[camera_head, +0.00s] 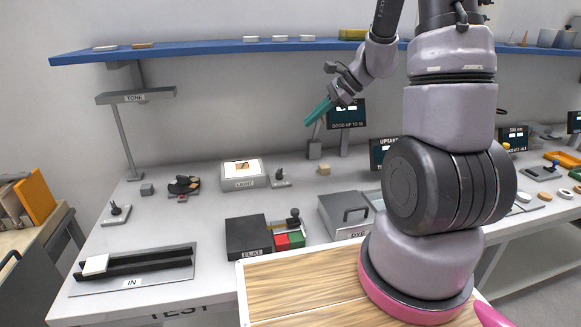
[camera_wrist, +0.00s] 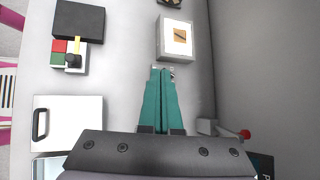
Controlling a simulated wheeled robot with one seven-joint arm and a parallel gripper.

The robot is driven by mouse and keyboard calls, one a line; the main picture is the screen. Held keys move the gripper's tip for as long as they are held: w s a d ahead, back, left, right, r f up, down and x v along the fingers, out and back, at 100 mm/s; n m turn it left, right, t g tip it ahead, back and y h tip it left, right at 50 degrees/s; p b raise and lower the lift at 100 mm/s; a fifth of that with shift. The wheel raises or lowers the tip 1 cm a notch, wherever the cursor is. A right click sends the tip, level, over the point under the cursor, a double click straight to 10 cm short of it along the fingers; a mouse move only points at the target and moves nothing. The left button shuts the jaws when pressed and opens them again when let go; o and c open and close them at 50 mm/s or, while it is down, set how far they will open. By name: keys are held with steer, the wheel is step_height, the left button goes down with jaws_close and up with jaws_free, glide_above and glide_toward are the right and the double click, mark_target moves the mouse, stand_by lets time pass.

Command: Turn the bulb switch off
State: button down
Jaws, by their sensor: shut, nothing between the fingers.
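A small lever switch (camera_head: 281,179) on a grey base stands just right of the light box labelled LIGHT (camera_head: 244,176), which has a pale lit-looking top with a dark and orange mark. I take this lever as the bulb switch; no label on it is readable. In the wrist view the light box (camera_wrist: 175,40) lies beyond the fingertips, and the switch base (camera_wrist: 171,69) shows at the fingertips, mostly hidden by them. My gripper (camera_head: 308,121) has teal fingers, shut and empty, pointing down-left above the table. It also shows in the wrist view (camera_wrist: 161,70). Contact with the switch cannot be told.
A black box (camera_head: 248,237) with red and green blocks and a knob stands in front. A grey handled box (camera_head: 343,213) is to its right. Another lever switch (camera_head: 116,212) is at left, near the TONE lamp (camera_head: 136,97). A blue shelf (camera_head: 200,48) runs overhead.

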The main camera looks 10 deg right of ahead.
steer(key=w+d+f+m+t, duration=0.1)
steer(key=w+d+f+m, duration=0.2)
steer(key=f, duration=0.4)
steer(key=w+d+f+m, duration=0.2)
steer(key=d+f+m, duration=0.1)
steer(key=f, duration=0.4)
glide_toward(282, 173)
step_height(282, 173, down, 4)
steer(key=shift+s+r, duration=0.2)
steer(key=shift+w+a, duration=0.35)
steer(key=shift+a, duration=0.25)
steer(key=shift+w+a, duration=0.3)
steer(key=shift+a, duration=0.3)
steer(key=shift+w+a, duration=0.4)
steer(key=shift+a, duration=0.3)
